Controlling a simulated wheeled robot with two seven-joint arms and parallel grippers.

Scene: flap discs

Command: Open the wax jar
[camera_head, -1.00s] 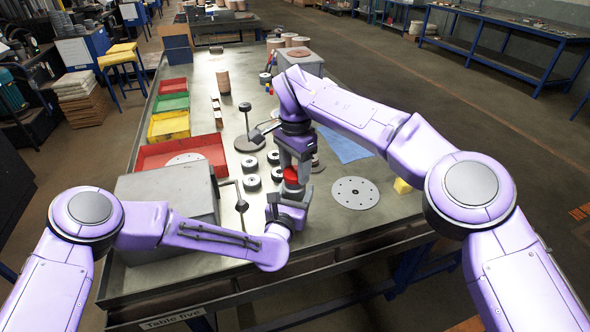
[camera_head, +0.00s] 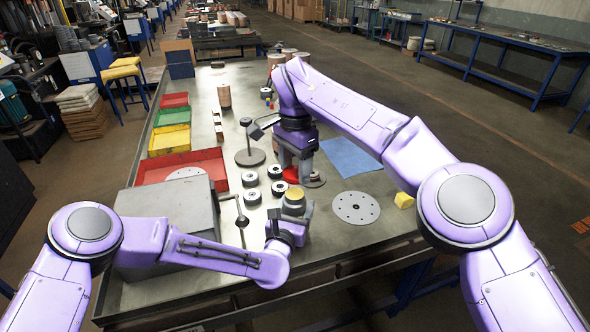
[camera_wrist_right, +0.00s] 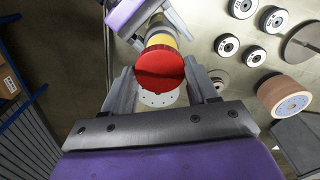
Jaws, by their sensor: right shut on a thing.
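The wax jar (camera_head: 294,203) is held upright near the front of the table, with its yellow wax top uncovered. My left gripper (camera_head: 293,212) is shut around the jar, a finger on either side. The red lid (camera_head: 291,174) is off the jar, between the fingers of my right gripper (camera_head: 295,163), just behind and above the jar in the head view. In the right wrist view the red lid (camera_wrist_right: 160,68) fills the space between the fingers, and the jar's yellow part (camera_wrist_right: 161,39) shows beyond it. The lid's far side is hidden.
A perforated disc (camera_head: 356,200) lies right of the jar, beside a yellow block (camera_head: 404,200). Several small dark-rimmed discs (camera_head: 250,179) lie to the left. A grey box (camera_head: 165,222) and a red tray (camera_head: 215,158) stand further left. A blue cloth (camera_head: 349,157) lies flat behind.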

